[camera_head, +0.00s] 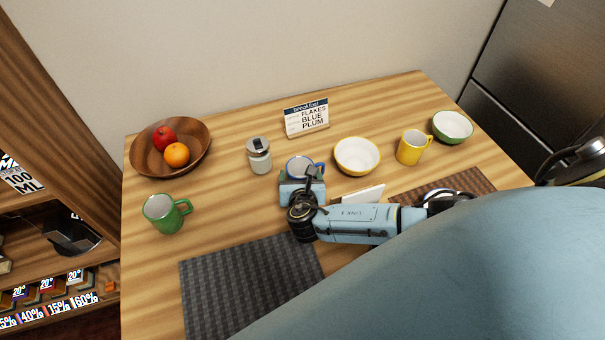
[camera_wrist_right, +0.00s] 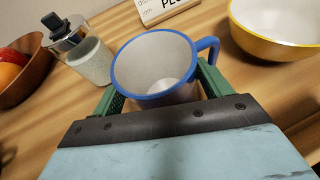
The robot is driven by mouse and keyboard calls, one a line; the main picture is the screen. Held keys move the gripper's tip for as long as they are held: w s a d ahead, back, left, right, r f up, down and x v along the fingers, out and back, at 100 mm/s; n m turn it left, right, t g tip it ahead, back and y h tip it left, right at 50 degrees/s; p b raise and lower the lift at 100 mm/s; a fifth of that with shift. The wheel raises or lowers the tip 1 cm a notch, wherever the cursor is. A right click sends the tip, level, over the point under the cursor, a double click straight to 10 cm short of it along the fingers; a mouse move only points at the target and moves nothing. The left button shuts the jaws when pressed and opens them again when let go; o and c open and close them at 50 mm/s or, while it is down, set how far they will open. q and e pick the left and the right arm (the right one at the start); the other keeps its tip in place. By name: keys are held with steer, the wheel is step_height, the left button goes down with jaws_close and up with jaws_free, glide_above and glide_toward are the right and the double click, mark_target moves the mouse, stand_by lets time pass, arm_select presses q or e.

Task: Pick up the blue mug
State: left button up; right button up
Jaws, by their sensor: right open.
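The blue mug (camera_head: 296,166) is pale with a blue rim and blue handle. It stands upright on the table, its lower part hidden by my right gripper (camera_head: 303,184) in the head view. In the right wrist view the mug (camera_wrist_right: 155,66) sits between the two green fingers of my right gripper (camera_wrist_right: 160,90), one on each side. The fingers are open, and the handle points right, just above the right finger. Whether either finger touches the mug cannot be told. My left gripper is not in view.
A menu sign (camera_head: 306,118) stands behind. A green mug (camera_head: 163,213), fruit bowl (camera_head: 196,135), yellow mug (camera_head: 411,148) and green bowl (camera_head: 453,127) stand farther off.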

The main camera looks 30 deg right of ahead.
steer(key=shift+w+d+f, duration=0.2)
steer(key=shift+w+d, duration=0.05)
steer(key=shift+w, duration=0.2)
steer(key=c, duration=0.9)
